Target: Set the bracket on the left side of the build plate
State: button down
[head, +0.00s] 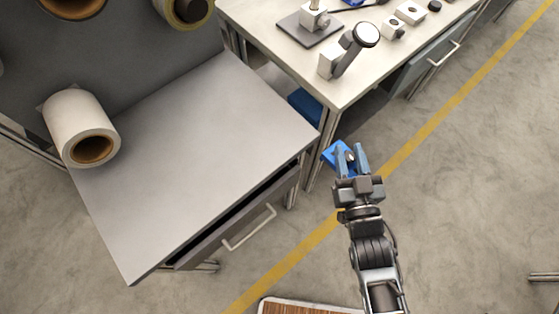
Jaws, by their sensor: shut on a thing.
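My gripper (348,160) hangs over the floor in the middle of the head view, in front of the right-hand table. It is shut on a small blue bracket (331,154), partly hidden by the fingers. A dark grey square plate (292,31), which looks like the build plate, lies on the white table at the top. A metal part (314,15) stands on the plate. My gripper is well apart from the plate.
The white table (262,35) also bears a white block with a tilted dark arm and round head (366,34), and several small blocks (410,13). A grey bench (190,140) at left has a white roll (82,128) and a slightly open drawer. A blue bin (304,104) sits under the table.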

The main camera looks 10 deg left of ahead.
jog(key=s+a+r+n+g+y+p, duration=0.2)
jog(key=s+a+r+n+g+y, duration=0.25)
jog(key=s+a, duration=0.45)
jog(key=s+a+r+n+g+y+p, duration=0.1)
jog(key=s+a+r+n+y, duration=0.3)
jog(key=s+a+r, duration=0.55)
jog(key=shift+m+y, duration=0.35)
jog(key=shift+m, duration=0.4)
jog(key=shift+w+a+f+b, duration=0.15)
jog(key=shift+w+a+f, duration=1.55)
jog(key=shift+f, duration=0.4)
jog(key=shift+w+a+f+b, duration=0.2)
jog(key=shift+w+a+f, duration=1.45)
jog(key=shift+f, duration=0.5)
jog(key=shift+w+a+f+b, duration=0.15)
jog(key=shift+w+a+f, duration=1.5)
jog(key=shift+f, duration=0.45)
jog(key=shift+s+a, duration=0.1)
jog(key=shift+f, duration=0.2)
jog(key=c, duration=0.8)
grip_release()
jog(key=shift+o, duration=0.2)
